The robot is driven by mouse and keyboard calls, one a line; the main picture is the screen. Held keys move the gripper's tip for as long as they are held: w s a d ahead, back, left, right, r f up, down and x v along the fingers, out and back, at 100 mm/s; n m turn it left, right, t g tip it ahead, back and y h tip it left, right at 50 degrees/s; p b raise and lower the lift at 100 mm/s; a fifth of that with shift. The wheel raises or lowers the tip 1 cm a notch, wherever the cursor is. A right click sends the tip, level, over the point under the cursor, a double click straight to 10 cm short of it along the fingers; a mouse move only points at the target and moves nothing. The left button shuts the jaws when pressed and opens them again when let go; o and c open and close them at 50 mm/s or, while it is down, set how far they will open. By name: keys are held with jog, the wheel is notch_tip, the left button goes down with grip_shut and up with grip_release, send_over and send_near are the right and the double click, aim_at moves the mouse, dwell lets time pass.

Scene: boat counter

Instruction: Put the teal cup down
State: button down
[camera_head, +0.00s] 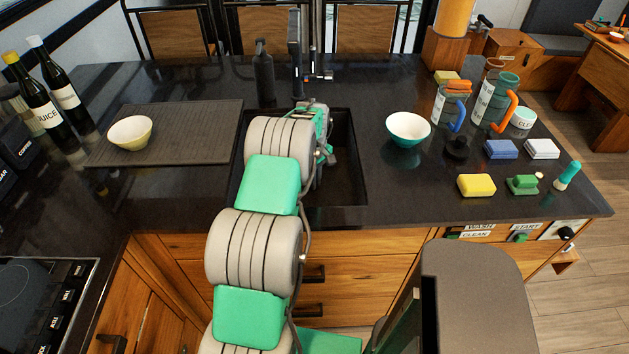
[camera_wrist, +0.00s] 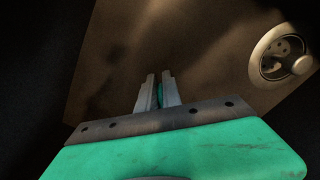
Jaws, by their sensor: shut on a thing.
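My gripper (camera_wrist: 159,77) shows in the wrist view with its two grey fingers close together, pointing down into the dark sink. It is shut on the teal cup (camera_wrist: 160,95), of which only a thin teal sliver shows between the fingers. The rest of the cup is hidden, and I cannot tell whether it touches the sink floor. In the head view my arm reaches over the sink (camera_head: 350,180) and hides the fingers and the cup.
A round metal drain (camera_wrist: 283,54) lies to the right of the fingers. A teal bowl (camera_head: 408,130) stands right of the sink, near jugs and sponges. A dark drying mat (camera_head: 190,145) with a cream bowl (camera_head: 130,132) lies left. A black bottle (camera_head: 263,75) and tap (camera_head: 295,50) stand behind.

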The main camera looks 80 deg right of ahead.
jog(key=shift+f, duration=0.25)
jog(key=c, duration=1.5)
grip_release()
